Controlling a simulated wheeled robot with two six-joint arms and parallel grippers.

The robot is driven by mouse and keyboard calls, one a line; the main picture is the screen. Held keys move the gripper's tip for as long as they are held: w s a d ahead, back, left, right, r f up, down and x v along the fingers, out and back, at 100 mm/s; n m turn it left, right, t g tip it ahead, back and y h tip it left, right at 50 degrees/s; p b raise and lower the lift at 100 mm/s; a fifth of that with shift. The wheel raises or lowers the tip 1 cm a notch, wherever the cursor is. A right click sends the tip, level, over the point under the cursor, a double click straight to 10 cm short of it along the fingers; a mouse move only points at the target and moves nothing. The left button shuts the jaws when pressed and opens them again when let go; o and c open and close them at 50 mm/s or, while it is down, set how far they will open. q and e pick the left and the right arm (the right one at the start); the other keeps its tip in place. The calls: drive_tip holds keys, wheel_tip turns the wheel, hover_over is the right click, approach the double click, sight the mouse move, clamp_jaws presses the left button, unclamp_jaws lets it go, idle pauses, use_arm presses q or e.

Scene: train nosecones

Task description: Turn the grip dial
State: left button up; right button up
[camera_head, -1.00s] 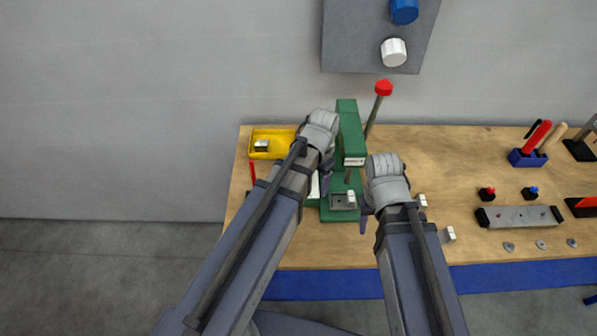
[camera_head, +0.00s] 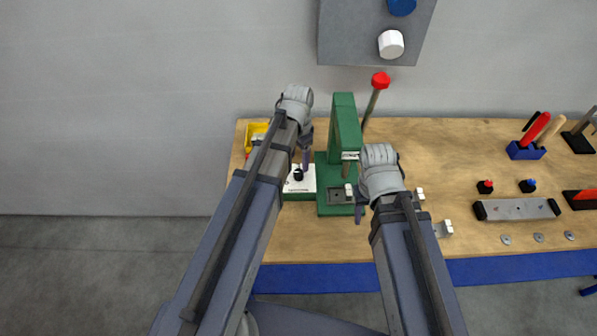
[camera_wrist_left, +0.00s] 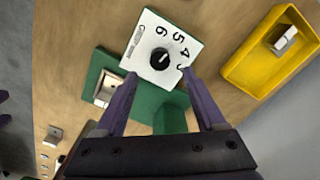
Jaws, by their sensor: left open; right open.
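The grip dial is a black knob (camera_wrist_left: 160,57) on a white plate (camera_wrist_left: 143,44) printed with numbers; 4, 5 and 6 are legible in the left wrist view. In the head view the knob (camera_head: 298,175) and plate (camera_head: 303,186) sit left of the green press (camera_head: 343,130). My left gripper (camera_wrist_left: 158,78) is open and empty, with its purple fingers spread to either side of the knob in the wrist picture; contact cannot be told. In the head view the left gripper (camera_head: 305,158) hangs over the plate. My right gripper (camera_head: 360,210) is beside the press's right side; its jaws are open.
A yellow bin (camera_wrist_left: 270,50) with a small metal part stands behind the plate. The press's red-topped lever (camera_head: 380,80) rises at the back. Small metal blocks (camera_head: 443,228) lie right of the press. A grey bar fixture (camera_head: 517,209) and tool holders stand further right.

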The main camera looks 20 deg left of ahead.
sight(299, 172)
use_arm(q)
wheel_tip(299, 172, down, 6)
drive_tip(key=b, duration=0.5)
use_arm(e)
wheel_tip(299, 172, down, 6)
drive_tip(key=shift+f, duration=0.1)
use_arm(q)
drive_tip(key=shift+c, duration=0.2)
clamp_jaws()
